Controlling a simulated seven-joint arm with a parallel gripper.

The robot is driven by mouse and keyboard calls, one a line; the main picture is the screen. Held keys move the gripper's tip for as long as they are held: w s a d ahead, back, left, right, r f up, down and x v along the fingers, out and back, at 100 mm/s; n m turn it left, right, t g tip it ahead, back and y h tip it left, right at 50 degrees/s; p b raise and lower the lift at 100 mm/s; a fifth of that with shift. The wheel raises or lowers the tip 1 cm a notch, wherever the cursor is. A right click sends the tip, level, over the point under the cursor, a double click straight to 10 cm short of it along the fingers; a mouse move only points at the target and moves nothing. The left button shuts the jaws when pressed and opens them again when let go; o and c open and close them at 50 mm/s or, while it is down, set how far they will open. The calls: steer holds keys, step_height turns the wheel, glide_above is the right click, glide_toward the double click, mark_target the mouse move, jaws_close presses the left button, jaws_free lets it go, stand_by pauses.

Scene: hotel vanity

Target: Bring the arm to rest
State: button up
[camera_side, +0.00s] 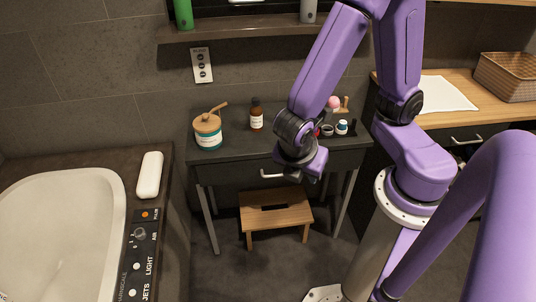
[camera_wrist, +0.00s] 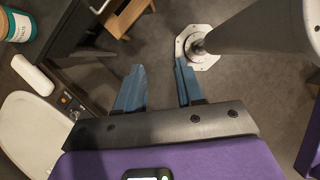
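My gripper (camera_wrist: 158,84) is open in the wrist view. Its two blue fingers stand well apart with only dark floor showing between them, and it holds nothing. In the side view my gripper's end hangs in front of the small dark vanity table (camera_side: 238,152), near its right half, and its fingers are hard to make out. My purple arm reaches down from above and hides part of the tabletop. No contact with any object shows.
A jar with a wooden lid (camera_side: 208,136), a brown bottle (camera_side: 256,117) and several small toiletries stand on the vanity. A wooden stool (camera_side: 275,216) is below. A tub (camera_side: 60,235) with a white cushion (camera_side: 150,175) is left; a wooden counter (camera_side: 455,118) is right.

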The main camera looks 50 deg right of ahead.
steer(key=s+d+r+m+y, duration=0.4)
steer(key=s+r+m+y, duration=0.1)
steer(key=r+m, duration=0.2)
steer(key=shift+s+r+g+y, duration=0.15)
steer(key=shift+r+g+y, duration=0.2)
steer(key=shift+r, duration=0.25)
stand_by(0.4)
